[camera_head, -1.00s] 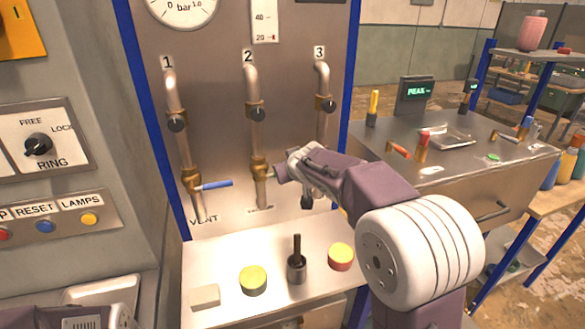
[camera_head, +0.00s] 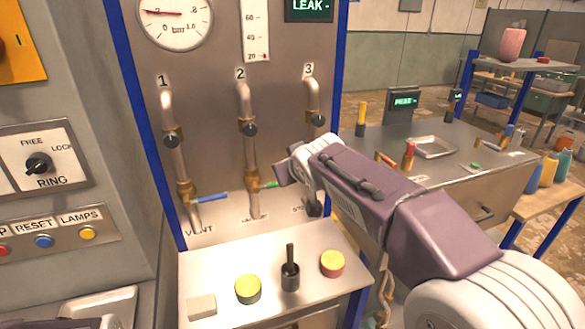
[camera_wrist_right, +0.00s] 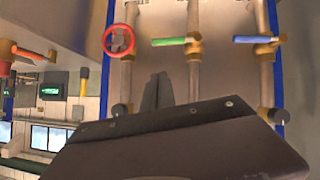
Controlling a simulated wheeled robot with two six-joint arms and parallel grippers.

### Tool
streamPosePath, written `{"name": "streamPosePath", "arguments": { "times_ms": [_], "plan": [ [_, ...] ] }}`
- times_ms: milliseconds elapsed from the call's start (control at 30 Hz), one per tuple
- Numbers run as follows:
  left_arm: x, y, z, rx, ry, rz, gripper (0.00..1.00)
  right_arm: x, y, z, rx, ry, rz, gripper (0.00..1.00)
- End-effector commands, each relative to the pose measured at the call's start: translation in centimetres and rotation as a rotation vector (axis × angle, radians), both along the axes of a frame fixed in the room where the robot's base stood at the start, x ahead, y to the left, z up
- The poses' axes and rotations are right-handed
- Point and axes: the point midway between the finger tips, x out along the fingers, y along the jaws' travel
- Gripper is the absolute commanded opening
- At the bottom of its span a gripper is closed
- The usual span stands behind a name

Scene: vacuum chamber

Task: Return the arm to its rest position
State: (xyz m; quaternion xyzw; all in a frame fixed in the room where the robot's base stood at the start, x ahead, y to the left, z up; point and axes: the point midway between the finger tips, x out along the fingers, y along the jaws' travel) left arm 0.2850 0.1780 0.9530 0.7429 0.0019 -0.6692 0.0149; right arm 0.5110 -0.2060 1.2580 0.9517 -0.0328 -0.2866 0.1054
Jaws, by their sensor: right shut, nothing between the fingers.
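My right arm (camera_head: 370,190) reaches in from the right toward the pipe panel in the head view. It hides the lower part of pipe 3. In the right wrist view my right gripper (camera_wrist_right: 158,92) is shut and empty, its dark fingers between the pipe with the red wheel (camera_wrist_right: 120,40) and the pipe with the green handle (camera_wrist_right: 175,41). The fingers look apart from both handles. The blue handle (camera_head: 210,197) is on pipe 1, and the green handle also shows beside the arm's end (camera_head: 270,185). My left gripper is not visible.
A ledge (camera_head: 222,275) below the panel carries a yellow button (camera_head: 248,289), a red-sided yellow button (camera_head: 333,263), a dark lever (camera_head: 290,270) and a pale block (camera_head: 202,306). A steel bench (camera_head: 455,165) with tools and a tray stands to the right.

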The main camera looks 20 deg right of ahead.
Motion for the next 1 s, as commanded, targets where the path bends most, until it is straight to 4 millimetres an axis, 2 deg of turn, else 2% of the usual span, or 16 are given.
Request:
{"name": "streamPosePath", "arguments": {
  "times_ms": [233,300,367,467,500,533,600,700,800,833,900,1000],
  "plan": [
    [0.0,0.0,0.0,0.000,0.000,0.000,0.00,0.1,-0.1,-0.2,-0.001,0.005,-0.002,0.00],
    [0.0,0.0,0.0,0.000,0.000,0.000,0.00,0.0,-0.2,-2.0,-0.001,0.044,-0.006,0.00],
    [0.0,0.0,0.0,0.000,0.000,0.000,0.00,-0.7,-0.2,-5.4,0.012,0.118,-0.012,0.00],
    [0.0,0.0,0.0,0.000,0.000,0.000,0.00,-4.0,0.1,-13.3,0.063,0.307,-0.032,0.00],
    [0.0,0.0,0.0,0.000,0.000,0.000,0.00,-6.0,0.4,-16.5,0.086,0.390,-0.042,0.00],
    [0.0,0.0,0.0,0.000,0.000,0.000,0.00,-7.6,0.5,-18.7,0.102,0.451,-0.049,0.00],
    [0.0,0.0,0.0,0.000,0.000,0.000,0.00,-11.5,1.0,-23.1,0.141,0.583,-0.070,0.00],
    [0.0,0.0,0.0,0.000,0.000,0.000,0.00,-17.0,1.7,-27.5,0.186,0.737,-0.097,0.00],
    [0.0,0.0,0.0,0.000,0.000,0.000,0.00,-20.9,2.3,-29.7,0.220,0.835,-0.116,0.00],
    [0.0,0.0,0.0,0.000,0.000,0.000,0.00,-21.6,2.4,-30.1,0.226,0.853,-0.119,0.00],
    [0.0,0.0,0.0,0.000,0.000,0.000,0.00,-22.7,2.7,-30.6,0.240,0.879,-0.123,0.00],
    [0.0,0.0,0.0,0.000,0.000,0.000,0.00,-22.7,2.8,-30.6,0.237,0.880,-0.109,0.00]
  ]
}}
